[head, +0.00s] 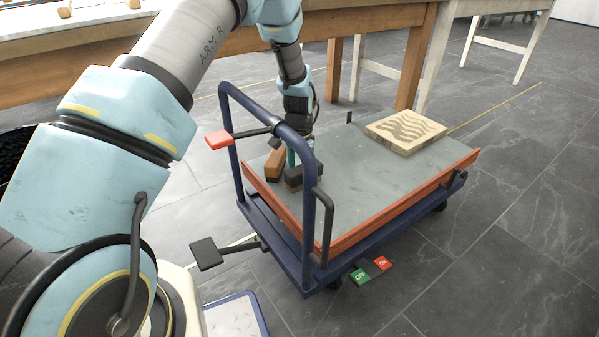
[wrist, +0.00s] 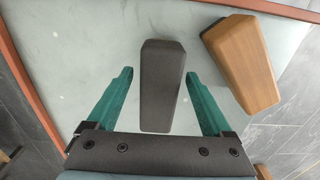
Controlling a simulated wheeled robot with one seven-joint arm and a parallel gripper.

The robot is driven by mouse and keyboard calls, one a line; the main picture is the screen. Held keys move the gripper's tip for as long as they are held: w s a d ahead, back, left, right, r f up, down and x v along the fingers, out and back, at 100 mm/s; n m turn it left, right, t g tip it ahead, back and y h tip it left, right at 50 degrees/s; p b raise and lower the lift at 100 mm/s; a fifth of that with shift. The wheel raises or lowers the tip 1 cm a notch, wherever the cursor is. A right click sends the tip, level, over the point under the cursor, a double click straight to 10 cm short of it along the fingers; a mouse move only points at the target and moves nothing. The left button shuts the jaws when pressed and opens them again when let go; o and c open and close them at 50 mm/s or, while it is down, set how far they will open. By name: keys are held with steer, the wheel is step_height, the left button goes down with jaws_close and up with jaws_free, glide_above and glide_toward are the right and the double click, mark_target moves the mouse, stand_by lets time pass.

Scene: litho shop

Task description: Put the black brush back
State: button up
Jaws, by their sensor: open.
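The black brush (wrist: 162,90) is a dark, tapered block lying on the grey top of the cart (head: 350,185). In the wrist view it lies lengthwise between the two green fingers of my gripper (wrist: 160,74), with a gap on each side. My gripper is open and holds nothing. In the head view the black brush (head: 300,178) is near the handle end of the cart, with a green finger of my gripper (head: 292,158) at it; the other finger is mostly hidden.
A brown wooden block (wrist: 241,62) lies close to the right of the black brush in the wrist view. A carved wood block (head: 405,130) sits at the cart's far end. The cart's blue handle (head: 318,215) stands in front of my gripper. The middle of the top is clear.

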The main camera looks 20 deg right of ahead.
mark_target(299, 169)
step_height(299, 169, up, 12)
steer(key=p, duration=0.3)
steer(key=shift+r+p, duration=0.15)
steer(key=shift+p, duration=0.25)
